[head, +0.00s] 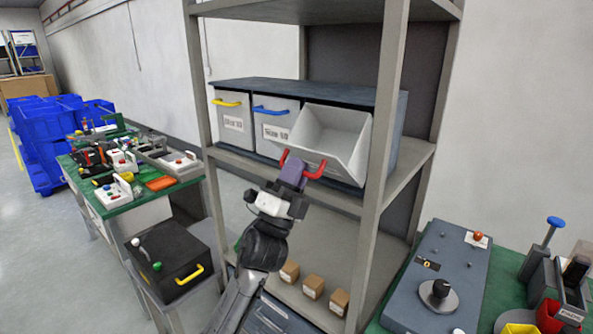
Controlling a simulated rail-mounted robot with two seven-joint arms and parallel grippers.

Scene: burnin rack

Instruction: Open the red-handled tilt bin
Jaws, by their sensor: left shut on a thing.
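The red-handled tilt bin (341,138) is the rightmost of three bins in a dark-topped cabinet on the rack's middle shelf. It is tilted well forward, and its empty-looking inside shows. Its red handle (316,172) is at the lower front edge. My left gripper (293,170) is shut on the red handle at its left part; its fingers hide some of the handle. My right gripper does not show.
The yellow-handled bin (231,123) and the blue-handled bin (272,130) beside it are shut. Rack posts (384,150) flank the bins. Small cardboard boxes (313,286) stand on a lower shelf. Green benches with equipment stand left and right.

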